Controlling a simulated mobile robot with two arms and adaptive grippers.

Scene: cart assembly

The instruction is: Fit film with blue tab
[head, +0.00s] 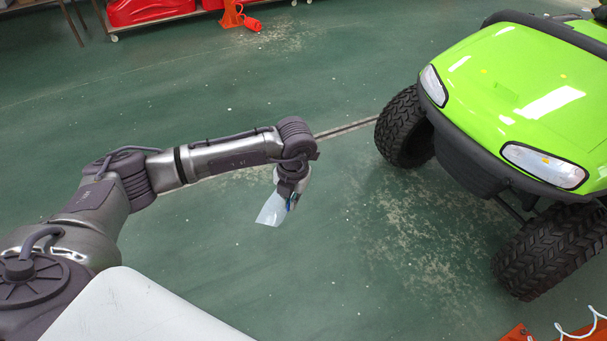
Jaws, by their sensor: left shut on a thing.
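My left gripper (290,196) points down over the green floor, left of the cart. It is shut on a pale, see-through film (271,210), which hangs down to the left of the fingers. A small blue spot shows at the fingers by the film's edge; it is too small to tell if it is the tab. The bright green cart (500,85) stands at the right, clear of the gripper, with its front, two headlights and black tyres showing. My right gripper is not in view.
The floor (330,270) between my arm and the cart is free. An orange object with white rope (575,332) lies at the bottom right corner. Red items on a low trolley (150,12) and an orange piece (232,14) stand at the far back.

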